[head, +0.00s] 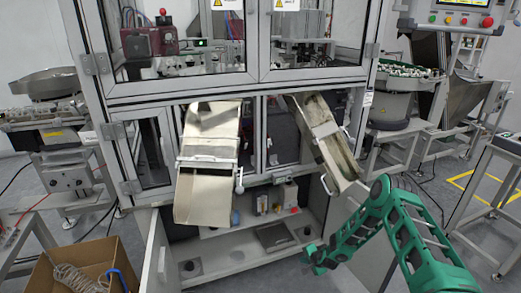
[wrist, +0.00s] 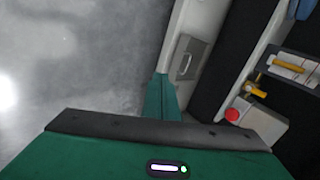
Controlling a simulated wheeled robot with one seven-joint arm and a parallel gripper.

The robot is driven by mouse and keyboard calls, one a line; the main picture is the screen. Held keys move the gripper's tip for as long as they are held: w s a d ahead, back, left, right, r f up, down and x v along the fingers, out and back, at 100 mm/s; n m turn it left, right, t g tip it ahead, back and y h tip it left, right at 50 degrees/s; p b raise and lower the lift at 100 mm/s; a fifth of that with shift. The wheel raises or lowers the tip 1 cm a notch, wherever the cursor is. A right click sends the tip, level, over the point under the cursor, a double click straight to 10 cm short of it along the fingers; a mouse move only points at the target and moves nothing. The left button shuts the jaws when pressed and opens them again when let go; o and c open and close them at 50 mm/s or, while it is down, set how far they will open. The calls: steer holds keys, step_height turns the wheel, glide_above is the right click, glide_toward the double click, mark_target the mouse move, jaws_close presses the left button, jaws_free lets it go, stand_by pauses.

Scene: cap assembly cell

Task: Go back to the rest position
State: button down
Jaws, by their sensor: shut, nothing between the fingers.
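My green arm reaches in from the lower right of the head view, bends at a raised elbow, and comes down toward the left. My gripper (head: 312,260) is at its low end, in front of the open lower cabinet. In the wrist view my gripper (wrist: 162,88) shows as a narrow green finger shape beyond the dark-edged green housing. It is shut and empty. The finer shape of the fingertips is hard to make out.
Two metal chutes, left (head: 203,195) and right (head: 328,142), hang from the machine. An open cabinet door (head: 156,255) and a cardboard box (head: 72,275) stand at lower left. A metal frame table (head: 490,200) stands at right. Grey floor (wrist: 75,60) fills the wrist view's left.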

steer(key=s+d+r+n+g+h, duration=0.15)
steer(key=d+r, duration=0.35)
steer(key=r, duration=0.6)
steer(key=s+d+r+n, duration=0.2)
steer(key=d+r, duration=0.3)
steer(key=r, duration=0.5)
steer(key=s+d+r+n+g+h, duration=0.15)
steer(key=d+r, duration=0.35)
steer(key=r, duration=0.6)
steer(key=s+d+r+g, duration=0.1)
steer(key=s+d+r, duration=0.4)
steer(key=s+r, duration=0.5)
steer(key=s+d+r+g, duration=0.1)
steer(key=s+r, duration=0.7)
steer(key=s, duration=0.5)
steer(key=s+d+r+g, duration=0.1)
steer(key=s+r, duration=0.8)
steer(key=s, duration=0.4)
steer(key=s+a+n+g, duration=0.1)
steer(key=s+a, duration=0.1)
steer(key=s, duration=0.8)
steer(key=shift+s+r, duration=0.35)
steer(key=shift+s, duration=0.05)
steer(key=shift+a, duration=0.1)
